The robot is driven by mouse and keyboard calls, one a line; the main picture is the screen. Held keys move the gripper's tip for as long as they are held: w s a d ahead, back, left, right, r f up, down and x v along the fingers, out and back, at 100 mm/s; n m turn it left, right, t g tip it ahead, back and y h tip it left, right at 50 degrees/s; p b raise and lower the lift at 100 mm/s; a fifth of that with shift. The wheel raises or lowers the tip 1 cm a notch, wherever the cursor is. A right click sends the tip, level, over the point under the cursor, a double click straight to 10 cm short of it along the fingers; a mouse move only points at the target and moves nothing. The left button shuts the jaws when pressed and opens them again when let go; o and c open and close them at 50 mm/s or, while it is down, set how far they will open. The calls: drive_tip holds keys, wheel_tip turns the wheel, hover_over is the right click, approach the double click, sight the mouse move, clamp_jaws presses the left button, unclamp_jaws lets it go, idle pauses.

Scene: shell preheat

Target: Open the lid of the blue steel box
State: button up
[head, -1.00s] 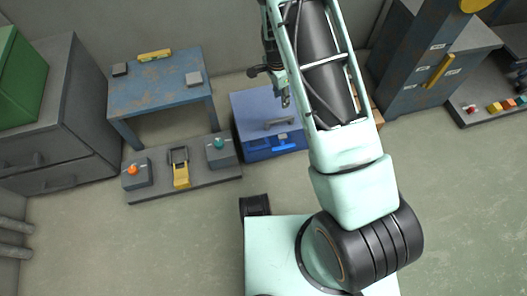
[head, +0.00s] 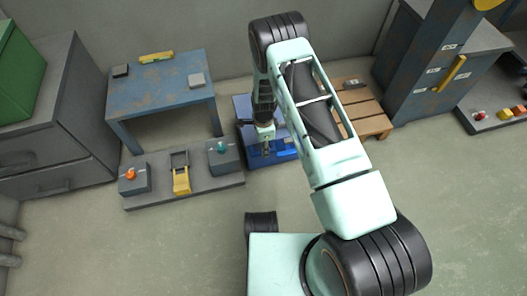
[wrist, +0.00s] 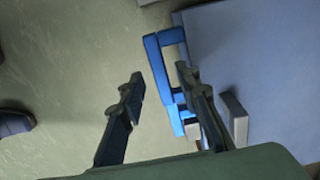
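The blue steel box (head: 284,154) stands on the floor, largely hidden behind my arm in the head view. Its blue-grey lid (wrist: 265,60) fills the right of the wrist view and looks shut. A grey bar handle (wrist: 235,118) lies on the lid. A bright blue latch or handle frame (wrist: 155,65) sticks out from the box's front edge. My gripper (wrist: 156,92) is open and empty, its fingers well apart. The right finger overlaps the blue frame in the wrist view; I cannot tell whether they touch. In the head view my gripper (head: 266,148) is at the box's front.
Left of the box is a low grey platform (head: 210,182) with an orange-knob box, a yellow lever and a teal-knob box. A rusty blue table (head: 160,95) stands behind it. A wooden pallet (head: 362,112) and a blue-grey cabinet (head: 420,75) are to the right. The front floor is clear.

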drive_tip(key=shift+f, duration=0.85)
drive_tip(key=shift+c, duration=0.4)
clamp_jaws()
